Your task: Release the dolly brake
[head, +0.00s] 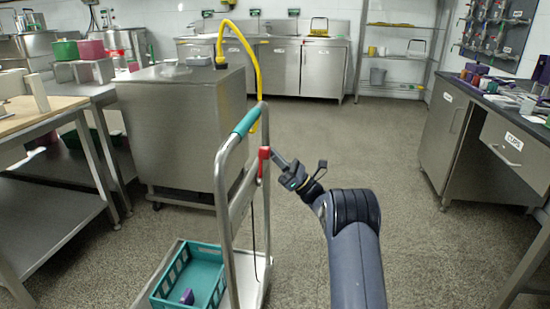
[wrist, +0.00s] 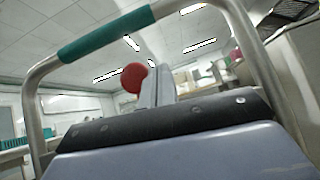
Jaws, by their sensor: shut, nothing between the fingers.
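The dolly (head: 222,200) stands left of my arm, with a steel push handle and a teal grip (head: 246,120). Its red brake lever (head: 264,160) is on the right-hand upright, below the grip. My gripper (head: 274,152) is shut and empty, its tips close to the right of the red lever. In the wrist view a round red knob (wrist: 132,78) shows just left of my fingertips (wrist: 153,82), with the teal grip (wrist: 105,34) above. I cannot tell whether they touch. The lower part of the brake is not clear.
A teal crate (head: 178,270) with a small purple item sits on the dolly's deck. A steel cabinet (head: 185,125) with a yellow hose stands behind the dolly. Tables line the left, and a steel counter (head: 450,130) the right. The floor (head: 350,140) between is clear.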

